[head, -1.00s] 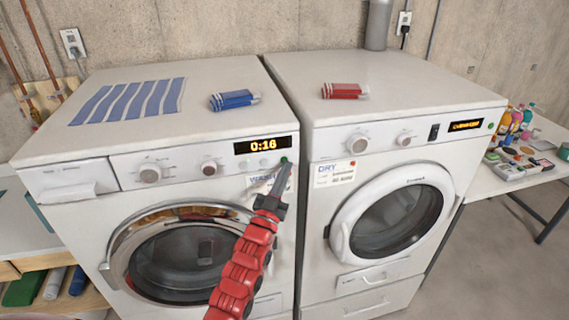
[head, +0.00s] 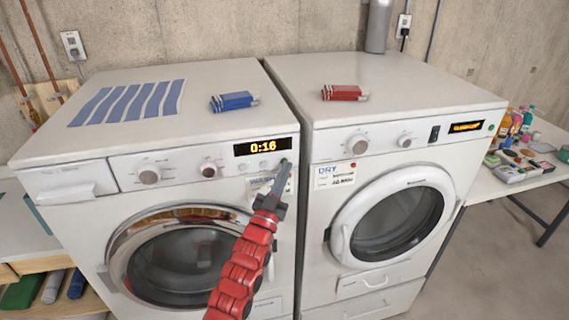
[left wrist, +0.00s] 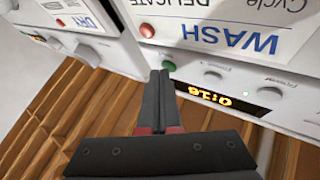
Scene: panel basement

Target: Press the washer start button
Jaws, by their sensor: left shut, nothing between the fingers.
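The white washer (head: 75,226) stands on the left, its orange display (head: 266,146) reading 0:16. A small green button (head: 284,161) sits at the right end of its control panel, below the display. In the left wrist view the green button (left wrist: 169,66) lies just beyond my fingertips, with a red button (left wrist: 147,30) farther off. My left gripper (head: 282,170) is shut and empty, its tips at the green button and partly over it. I cannot tell whether they touch. My right gripper is not in view.
A white dryer (head: 320,225) stands right beside the washer. A blue pack (head: 234,101) and striped cloth (head: 128,101) lie on the washer, a red pack (head: 344,93) on the dryer. A table (head: 485,184) with bottles stands at the right.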

